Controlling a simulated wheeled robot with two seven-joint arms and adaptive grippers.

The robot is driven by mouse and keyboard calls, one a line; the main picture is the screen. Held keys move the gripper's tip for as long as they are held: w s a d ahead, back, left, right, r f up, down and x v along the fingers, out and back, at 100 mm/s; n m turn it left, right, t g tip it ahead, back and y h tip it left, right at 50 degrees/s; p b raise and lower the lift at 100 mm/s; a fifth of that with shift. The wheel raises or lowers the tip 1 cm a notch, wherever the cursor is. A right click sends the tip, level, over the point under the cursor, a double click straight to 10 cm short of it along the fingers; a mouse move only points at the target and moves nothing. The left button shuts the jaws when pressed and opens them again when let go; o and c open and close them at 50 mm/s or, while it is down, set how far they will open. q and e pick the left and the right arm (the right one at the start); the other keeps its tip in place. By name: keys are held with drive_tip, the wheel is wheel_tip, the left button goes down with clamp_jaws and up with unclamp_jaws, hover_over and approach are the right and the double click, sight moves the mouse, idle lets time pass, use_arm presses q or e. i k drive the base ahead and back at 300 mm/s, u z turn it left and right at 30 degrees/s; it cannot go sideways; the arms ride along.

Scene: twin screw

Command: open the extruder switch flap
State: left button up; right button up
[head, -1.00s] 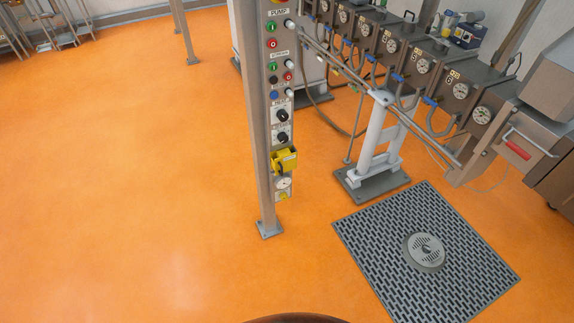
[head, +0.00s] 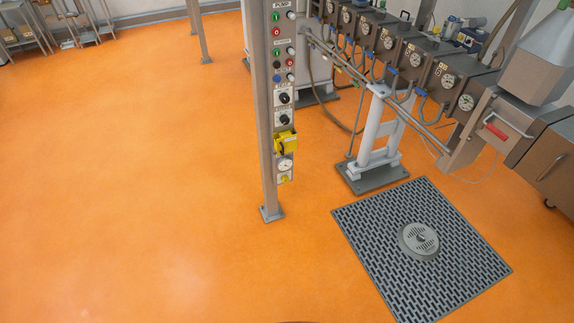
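In the head view a narrow control panel (head: 284,108) is fixed to an upright metal post (head: 265,120). It carries buttons, two dark rotary knobs and small labels too small to read surely. A yellow flap or cover (head: 286,142) sits low on the panel, below the knobs. Whether it is open or shut is too small to tell. A round white dial (head: 285,163) is just below it. Neither of my grippers is in view.
The extruder (head: 420,65), with several gauges and blue-handled hoses, stands at the right on a pale support (head: 374,135). A grey floor grate (head: 370,235) with a round drain cover (head: 420,240) lies in front. The orange floor (head: 130,190) is clear at the left.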

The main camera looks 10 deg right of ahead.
sight(287, 142)
drive_tip(key=u, duration=0.45)
drive_tip(key=i, duration=0.5)
drive_tip(key=u, duration=0.3)
